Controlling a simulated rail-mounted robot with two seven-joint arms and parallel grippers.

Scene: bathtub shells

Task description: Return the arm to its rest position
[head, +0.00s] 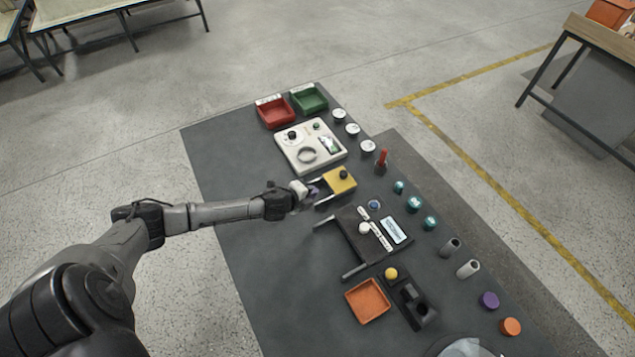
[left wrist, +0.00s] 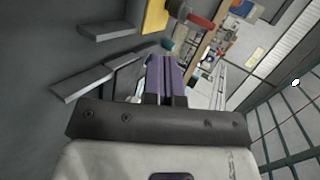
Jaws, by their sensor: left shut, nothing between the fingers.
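My left arm reaches in from the left over the dark table (head: 230,165). My left gripper (head: 315,190) is beside the yellow block (head: 340,180) with a dark knob, above the table's left-middle part. Its purple fingers are shut together with nothing between them; they also show in the left wrist view (left wrist: 167,75). In that view the yellow block (left wrist: 155,17) is beyond the fingertips. I cannot tell from the head view whether the fingers touch the block. My right gripper is not in view.
A white panel with a ring (head: 310,146) and red (head: 275,112) and green (head: 309,98) trays stand toward the far end. A dark device (head: 365,235) with projecting bars is close to the gripper. An orange tray (head: 367,300) lies nearer. The floor left of the table is clear.

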